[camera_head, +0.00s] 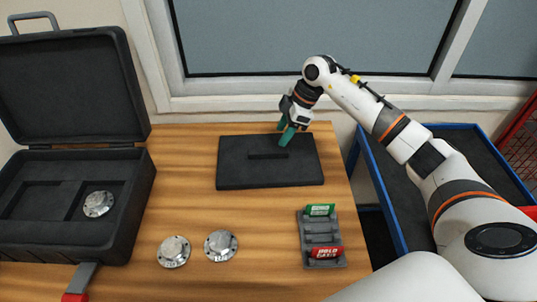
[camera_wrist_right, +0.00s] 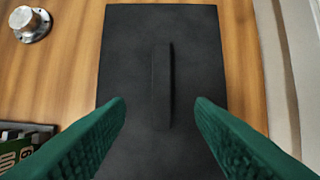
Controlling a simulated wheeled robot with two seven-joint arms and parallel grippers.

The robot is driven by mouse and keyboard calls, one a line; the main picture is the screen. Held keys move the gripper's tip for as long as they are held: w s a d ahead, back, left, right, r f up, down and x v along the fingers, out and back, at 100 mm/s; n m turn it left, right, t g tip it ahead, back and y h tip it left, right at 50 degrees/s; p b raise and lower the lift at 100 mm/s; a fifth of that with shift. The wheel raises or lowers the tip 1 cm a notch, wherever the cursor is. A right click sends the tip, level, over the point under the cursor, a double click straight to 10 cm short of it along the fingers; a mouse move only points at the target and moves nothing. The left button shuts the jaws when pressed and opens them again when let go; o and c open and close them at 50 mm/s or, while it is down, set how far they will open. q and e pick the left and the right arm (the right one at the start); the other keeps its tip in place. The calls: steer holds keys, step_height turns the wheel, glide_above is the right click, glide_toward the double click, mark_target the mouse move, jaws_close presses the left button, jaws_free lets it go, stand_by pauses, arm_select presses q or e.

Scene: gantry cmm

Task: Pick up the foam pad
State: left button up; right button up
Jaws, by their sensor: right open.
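The foam pad (camera_head: 240,174) is a flat black rectangle with a raised strip along its middle, lying on the wooden table. In the right wrist view the pad (camera_wrist_right: 135,50) fills the centre, with its raised strip (camera_wrist_right: 162,85) running up the picture. My right gripper (camera_head: 289,137) has green fingers and is above the pad's far right part. In the right wrist view my right gripper (camera_wrist_right: 160,112) is open, with the strip between its fingers and a gap on both sides. My left gripper is not in view.
An open black case (camera_head: 122,225) stands at the left with a metal disc (camera_head: 98,204) inside. Two more metal discs (camera_head: 174,251) (camera_head: 221,245) lie on the table. A grey rack (camera_head: 308,228) holds a green and a red block. A blue-edged cart (camera_head: 384,200) stands right of the table.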

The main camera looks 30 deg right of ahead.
mark_target(274, 151)
steer(key=shift+w+a+f, duration=0.15)
steer(key=shift+a+f, duration=0.15)
steer(key=shift+f, duration=0.3)
steer(key=shift+w+f, duration=0.2)
steer(key=shift+f, duration=0.5)
steer(key=p+x, duration=0.1)
steer(key=x, duration=0.3)
steer(key=shift+s+f, duration=0.1)
steer(key=shift+f, duration=0.35)
steer(key=c, duration=1.1)
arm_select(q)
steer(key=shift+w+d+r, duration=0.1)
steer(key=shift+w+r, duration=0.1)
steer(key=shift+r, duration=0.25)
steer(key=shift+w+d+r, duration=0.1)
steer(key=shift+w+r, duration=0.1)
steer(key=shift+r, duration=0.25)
arm_select(e)
steer(key=shift+o, duration=0.2)
steer(key=shift+r, duration=0.1)
